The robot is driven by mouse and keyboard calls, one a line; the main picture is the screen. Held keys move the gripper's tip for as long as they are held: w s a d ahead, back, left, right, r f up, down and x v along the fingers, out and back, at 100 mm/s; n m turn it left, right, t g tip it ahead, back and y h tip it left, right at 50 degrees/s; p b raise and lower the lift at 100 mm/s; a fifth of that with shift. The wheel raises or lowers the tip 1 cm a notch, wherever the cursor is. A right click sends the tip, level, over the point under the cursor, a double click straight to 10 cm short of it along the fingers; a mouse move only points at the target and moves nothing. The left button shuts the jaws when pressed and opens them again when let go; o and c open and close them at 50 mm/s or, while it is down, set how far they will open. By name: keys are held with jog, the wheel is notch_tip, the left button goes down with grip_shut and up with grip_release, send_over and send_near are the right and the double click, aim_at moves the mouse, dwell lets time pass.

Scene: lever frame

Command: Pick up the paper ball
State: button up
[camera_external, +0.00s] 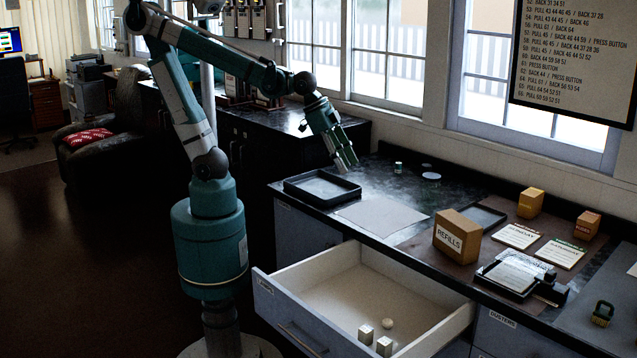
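My gripper (348,167) hangs above the counter near the black tray, fingers pointing down. Its fingers look apart, with nothing visible between them. It is well above and behind the drawer, far from the ball.
On the counter are a black tray (322,187), a pale sheet (382,216), a REFILLS box (458,236), yellow boxes (530,203), cards and a clipboard-like tray (515,276). The drawer walls surround the ball and cubes. Most of the drawer floor is clear.

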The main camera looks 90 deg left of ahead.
jog(key=w+d+f+m+g+b, duration=0.1)
jog(key=w+d+f+m+b, duration=0.15)
jog(key=w+d+f, duration=0.4)
jog(key=m+g+b, duration=0.4)
jog(key=m, duration=0.4)
send_near(388, 320)
jog(key=shift+w+a+f+n, duration=0.1)
jog(key=shift+a+f+n, duration=0.2)
jog(key=shift+f, duration=0.45)
jog(key=shift+d+f, duration=0.3)
jog(key=shift+f, duration=0.1)
jog(key=shift+f, duration=0.1)
jog(key=shift+d+f, duration=0.1)
jog(key=shift+f, duration=1.1)
